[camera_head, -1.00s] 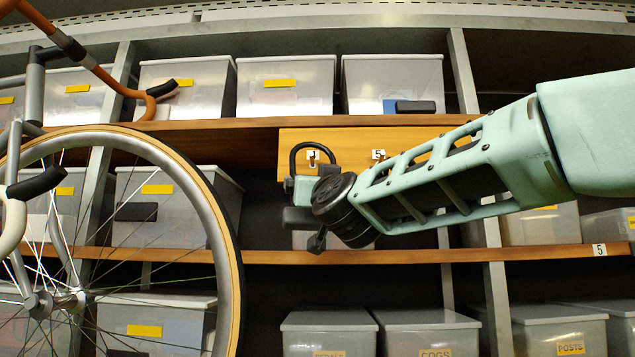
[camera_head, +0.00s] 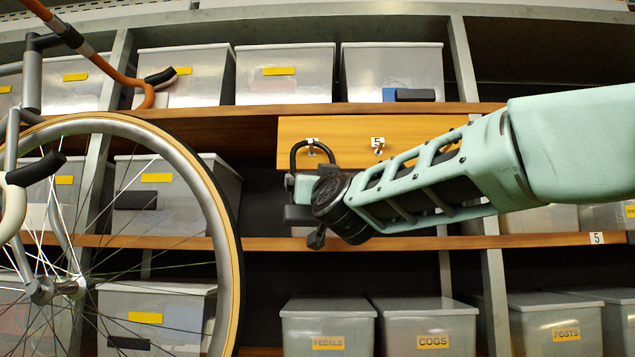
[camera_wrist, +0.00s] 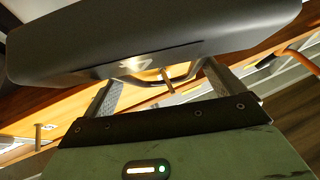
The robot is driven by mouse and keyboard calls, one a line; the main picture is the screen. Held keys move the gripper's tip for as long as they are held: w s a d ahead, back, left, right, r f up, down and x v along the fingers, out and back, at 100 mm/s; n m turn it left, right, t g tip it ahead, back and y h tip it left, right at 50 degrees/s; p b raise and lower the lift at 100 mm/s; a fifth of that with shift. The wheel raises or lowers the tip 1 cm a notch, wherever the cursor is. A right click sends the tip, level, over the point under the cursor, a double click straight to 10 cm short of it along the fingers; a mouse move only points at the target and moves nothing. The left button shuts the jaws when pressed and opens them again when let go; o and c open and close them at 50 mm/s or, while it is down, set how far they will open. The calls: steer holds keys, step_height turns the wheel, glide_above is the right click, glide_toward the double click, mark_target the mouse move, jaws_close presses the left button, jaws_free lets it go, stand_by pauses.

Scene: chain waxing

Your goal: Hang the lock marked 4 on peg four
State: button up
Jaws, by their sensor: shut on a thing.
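A lock with a black U-shaped shackle (camera_head: 293,156) is at the yellow peg board (camera_head: 345,131). My gripper (camera_head: 304,186) holds it from the front, its jaws shut on it. I see no label 4.
A bare peg (camera_head: 378,150) under label 5 is to the right. My forearm covers the board's lower right. Shelves with several grey bins (camera_head: 285,85) surround it. A bicycle wheel (camera_head: 228,230) stands close on the left.

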steer(key=shift+r, duration=0.15)
steer(key=o, duration=1.3)
steer(key=shift+f, duration=0.2)
steer(key=shift+s+f+b, duration=0.25)
steer(key=shift+s+b, duration=0.1)
steer(key=shift+r+b+v, duration=0.15)
steer(key=shift+b+v, duration=1.75)
steer(key=shift+v, duration=2.25)
steer(key=shift+r+b+v, duration=0.1)
steer(key=shift+b+v, duration=1.8)
steer(key=shift+v, duration=2.2)
steer(key=shift+s+d, duration=0.1)
steer(key=shift+d, duration=0.05)
